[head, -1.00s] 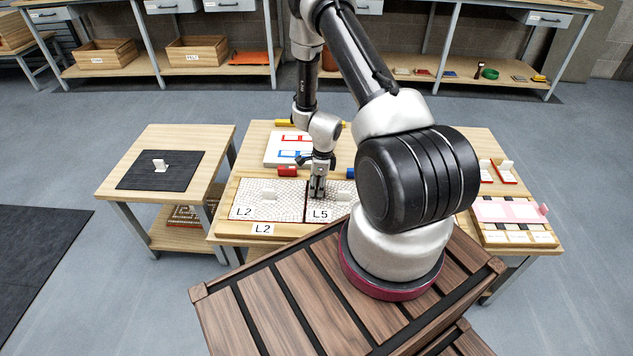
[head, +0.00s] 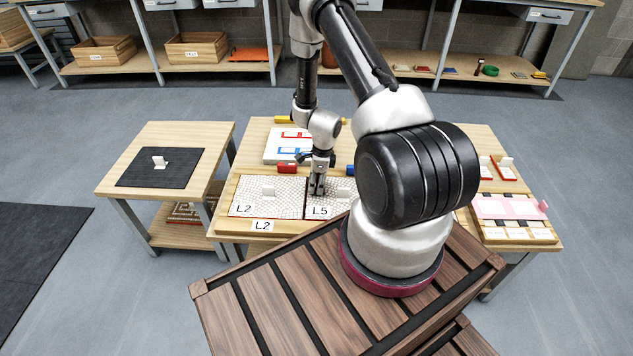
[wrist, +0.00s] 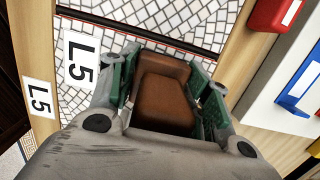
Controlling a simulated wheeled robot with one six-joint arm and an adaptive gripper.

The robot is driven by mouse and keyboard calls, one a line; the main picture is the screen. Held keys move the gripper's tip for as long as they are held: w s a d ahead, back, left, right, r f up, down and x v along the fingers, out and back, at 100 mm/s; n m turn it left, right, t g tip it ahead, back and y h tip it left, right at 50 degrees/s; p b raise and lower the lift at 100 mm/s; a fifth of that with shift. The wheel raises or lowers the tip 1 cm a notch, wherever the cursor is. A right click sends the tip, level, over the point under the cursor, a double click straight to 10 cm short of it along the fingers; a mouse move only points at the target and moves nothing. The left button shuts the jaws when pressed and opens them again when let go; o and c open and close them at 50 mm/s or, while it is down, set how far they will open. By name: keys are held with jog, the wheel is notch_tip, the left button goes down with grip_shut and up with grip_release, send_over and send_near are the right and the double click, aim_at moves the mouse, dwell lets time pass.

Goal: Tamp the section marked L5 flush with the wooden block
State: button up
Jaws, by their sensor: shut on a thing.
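The mosaic section L5 (head: 328,206) lies in the wooden frame on the table, right of section L2 (head: 262,208). My gripper (head: 317,190) is low over the left part of L5. In the wrist view my gripper (wrist: 163,90) is shut on the brown wooden block (wrist: 160,88), its green-padded fingers on both sides. The block's underside is hidden, so I cannot tell whether it touches the tiles. My arm hides the right part of L5.
A red block (head: 287,169) and a white panel with red and blue marks (head: 285,150) are behind the frame. A side table with a black mat (head: 140,170) is at left.

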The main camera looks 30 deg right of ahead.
jog(key=shift+f, duration=0.35)
dwell(0.6)
jog(key=shift+r, duration=3.55)
jog(key=shift+f, duration=3)
jog(key=shift+f, duration=0.75)
jog(key=shift+r, duration=3.55)
